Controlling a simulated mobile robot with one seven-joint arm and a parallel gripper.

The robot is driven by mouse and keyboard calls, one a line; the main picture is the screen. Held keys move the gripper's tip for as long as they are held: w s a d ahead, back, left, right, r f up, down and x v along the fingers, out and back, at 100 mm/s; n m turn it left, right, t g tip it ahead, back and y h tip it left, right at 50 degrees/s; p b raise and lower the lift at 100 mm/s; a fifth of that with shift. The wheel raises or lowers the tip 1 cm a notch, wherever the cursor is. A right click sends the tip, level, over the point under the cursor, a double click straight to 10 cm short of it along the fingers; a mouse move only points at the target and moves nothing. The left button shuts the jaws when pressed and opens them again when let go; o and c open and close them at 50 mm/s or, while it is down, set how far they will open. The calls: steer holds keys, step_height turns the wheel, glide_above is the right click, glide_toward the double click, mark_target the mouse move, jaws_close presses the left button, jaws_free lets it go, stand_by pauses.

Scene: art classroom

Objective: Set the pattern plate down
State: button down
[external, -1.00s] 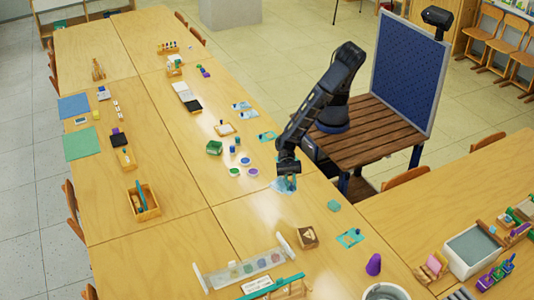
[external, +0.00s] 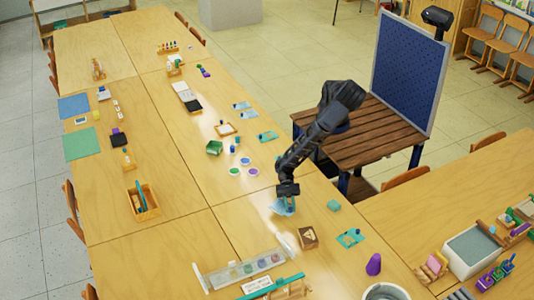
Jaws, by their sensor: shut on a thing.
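My gripper (external: 287,191) is shut, fingers down, over the near part of the long wooden table. A light blue, see-through-looking plate (external: 281,208) is right beneath the fingertips, with a darker blue part at its right side. I take this as the pattern plate in my grip. The fingers partly hide it, and I cannot tell whether it touches the tabletop. A similar teal plate (external: 350,238) lies flat to the lower right. Another teal plate (external: 267,136) lies farther up the table.
A brown box with a pale triangle (external: 308,237) stands below and right of my gripper. A small teal block (external: 334,205) lies to the right. Round dishes (external: 235,171) are up and left. A long tray with several jars (external: 245,269) is below. Bare tabletop lies left of the plate.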

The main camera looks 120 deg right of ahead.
steer(key=shift+f, duration=1.95)
steer(key=c, duration=1.3)
jaws_free()
